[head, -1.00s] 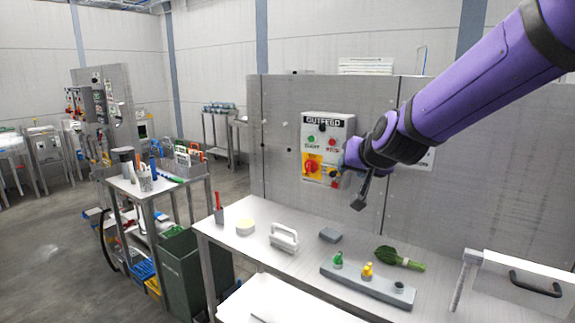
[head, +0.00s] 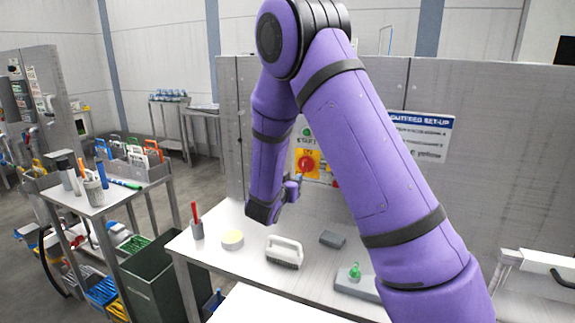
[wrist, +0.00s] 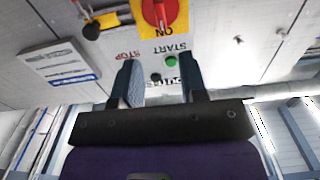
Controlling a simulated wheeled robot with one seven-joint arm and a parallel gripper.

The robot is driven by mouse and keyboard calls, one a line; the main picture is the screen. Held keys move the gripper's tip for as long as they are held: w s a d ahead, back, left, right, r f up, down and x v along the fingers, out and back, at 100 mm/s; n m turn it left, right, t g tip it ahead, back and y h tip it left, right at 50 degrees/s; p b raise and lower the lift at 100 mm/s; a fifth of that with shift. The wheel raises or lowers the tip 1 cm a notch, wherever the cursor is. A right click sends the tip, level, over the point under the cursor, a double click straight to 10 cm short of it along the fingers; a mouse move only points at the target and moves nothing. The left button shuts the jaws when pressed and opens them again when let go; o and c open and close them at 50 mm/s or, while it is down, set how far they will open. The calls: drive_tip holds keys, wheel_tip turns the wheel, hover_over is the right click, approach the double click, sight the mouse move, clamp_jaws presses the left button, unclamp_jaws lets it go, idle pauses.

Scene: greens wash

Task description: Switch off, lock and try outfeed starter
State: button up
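The grey outfeed starter (head: 321,130) is on the upright panel behind the bench, partly hidden by my arm in the head view. Its red rotary switch (head: 308,164) sits on a yellow plate. The wrist view shows the starter upside down, with the red switch (wrist: 158,12) cut by the top edge beside the word ON. The green start button (wrist: 171,61) and a dark button (wrist: 155,77) show between my fingers. A black knob (wrist: 92,31) is beside the switch. My gripper (wrist: 158,62) is open and empty, facing the starter; its fingers are hard to make out in the head view.
A set-up sign (head: 421,135) is right of the starter. A cart (head: 105,200) stands left.

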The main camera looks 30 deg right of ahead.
sight(303, 166)
drive_tip(key=x, duration=1.1)
drive_tip(key=shift+a, duration=0.1)
clamp_jaws()
